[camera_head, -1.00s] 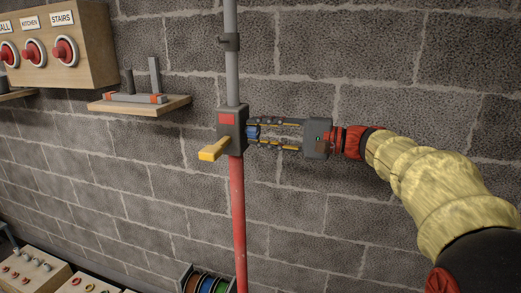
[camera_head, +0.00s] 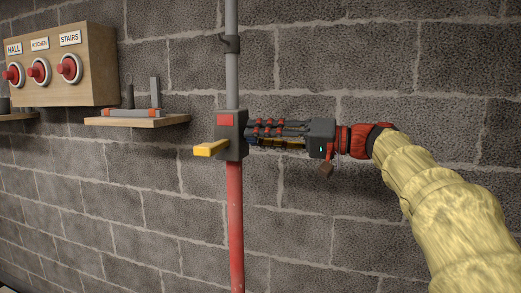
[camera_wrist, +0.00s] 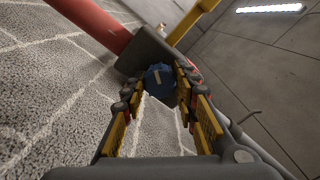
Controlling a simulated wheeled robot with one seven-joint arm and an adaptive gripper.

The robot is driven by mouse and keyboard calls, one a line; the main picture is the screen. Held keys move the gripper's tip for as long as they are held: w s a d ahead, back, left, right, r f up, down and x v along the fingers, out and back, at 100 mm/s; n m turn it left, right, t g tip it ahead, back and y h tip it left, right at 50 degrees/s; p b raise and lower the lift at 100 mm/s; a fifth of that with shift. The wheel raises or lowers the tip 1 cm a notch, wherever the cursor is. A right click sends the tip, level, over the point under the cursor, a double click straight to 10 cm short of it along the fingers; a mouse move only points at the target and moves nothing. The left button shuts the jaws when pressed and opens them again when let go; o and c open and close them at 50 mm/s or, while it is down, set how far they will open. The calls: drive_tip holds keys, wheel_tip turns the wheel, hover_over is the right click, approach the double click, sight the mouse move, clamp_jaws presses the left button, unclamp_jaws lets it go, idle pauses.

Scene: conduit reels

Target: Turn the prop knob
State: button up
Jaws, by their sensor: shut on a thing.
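The knob (camera_wrist: 160,78) is blue with a pale mark, on the side of a grey box, and shows between my fingertips in the wrist view. In the head view my fingers hide it. The grey box (camera_head: 231,146) sits on a vertical pipe and bears a red square and a yellow lever (camera_head: 209,149) sticking out to the left. My gripper (camera_head: 252,132) reaches in from the right, level with the box. It is shut on the knob, with a finger on each side; it also shows in the wrist view (camera_wrist: 158,88).
The pipe is grey above the box (camera_head: 232,80) and red below (camera_head: 236,225), against a block wall. A small shelf (camera_head: 137,121) with grey parts is left of it. A wooden panel (camera_head: 100,65) with several red knobs hangs further left. The wall below my gripper is clear.

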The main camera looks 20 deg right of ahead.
drive_tip(key=shift+f+n+b, duration=0.2)
drive_tip(key=shift+n+b, duration=0.35)
drive_tip(key=shift+n, duration=0.05)
drive_tip(key=o, duration=1.2)
drive_tip(key=shift+r, duration=0.15)
drive_tip(key=shift+c, duration=0.2)
drive_tip(key=shift+d, duration=0.15)
drive_tip(key=v, duration=1.1)
drive_tip(key=shift+s+d, duration=0.25)
drive_tip(key=shift+d, duration=0.05)
